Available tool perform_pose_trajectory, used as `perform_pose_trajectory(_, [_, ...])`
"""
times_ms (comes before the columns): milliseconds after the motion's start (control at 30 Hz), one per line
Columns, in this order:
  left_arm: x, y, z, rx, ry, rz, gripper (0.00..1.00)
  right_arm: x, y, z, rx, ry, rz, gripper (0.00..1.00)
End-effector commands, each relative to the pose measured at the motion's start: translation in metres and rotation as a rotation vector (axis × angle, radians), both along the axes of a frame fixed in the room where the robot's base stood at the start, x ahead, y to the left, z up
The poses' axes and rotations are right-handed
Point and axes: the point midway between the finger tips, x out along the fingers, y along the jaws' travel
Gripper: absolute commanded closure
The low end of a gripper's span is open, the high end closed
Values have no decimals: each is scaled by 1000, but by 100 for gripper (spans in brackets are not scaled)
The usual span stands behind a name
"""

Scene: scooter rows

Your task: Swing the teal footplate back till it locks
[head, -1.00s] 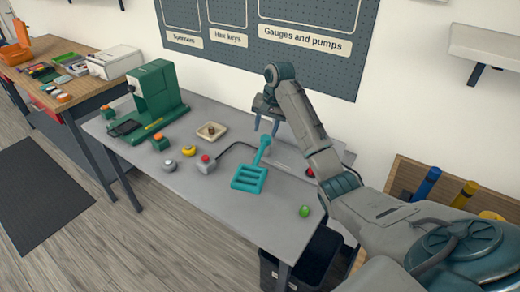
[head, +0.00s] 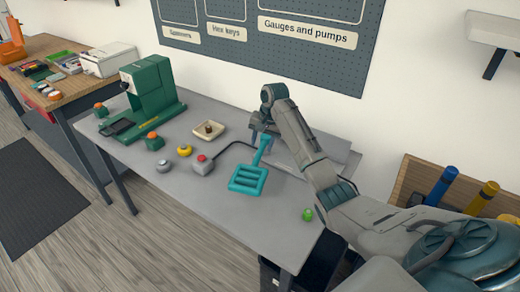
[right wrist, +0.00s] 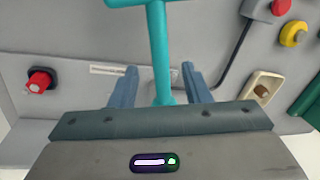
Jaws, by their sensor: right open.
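The teal footplate (head: 248,180) lies on the grey bench, its slotted plate toward the front edge and its stem running back toward the wall. In the right wrist view the teal stem (right wrist: 159,50) passes between the two blue-grey fingers. My right gripper (head: 262,132) is at the stem's far end; it also shows in the right wrist view (right wrist: 160,72). Its fingers are open, with a gap on each side of the stem. The stem's far end is partly hidden by the gripper. My left gripper is out of view.
A grey box with a red button (head: 202,165) and a dark cable sits left of the footplate. A green knob (head: 308,214) is near the front right.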

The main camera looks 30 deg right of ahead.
Motion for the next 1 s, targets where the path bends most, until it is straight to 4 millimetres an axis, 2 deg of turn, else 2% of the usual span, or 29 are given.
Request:
perform_pose_trajectory(100, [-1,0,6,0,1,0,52,2,3,-20,2,4,0,57])
perform_pose_trajectory(300, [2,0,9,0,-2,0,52,6,5,-39,0,1,0,57])
perform_pose_trajectory(633, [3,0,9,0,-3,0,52,6,5,-44,0,0,0,57])
perform_pose_trajectory(667, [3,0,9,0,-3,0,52,6,5,-44,0,0,0,61])
perform_pose_trajectory(867, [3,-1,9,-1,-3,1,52,6,5,-44,0,0,0,100])
perform_pose_trajectory(1000, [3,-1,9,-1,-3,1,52,6,5,-44,0,0,0,100])
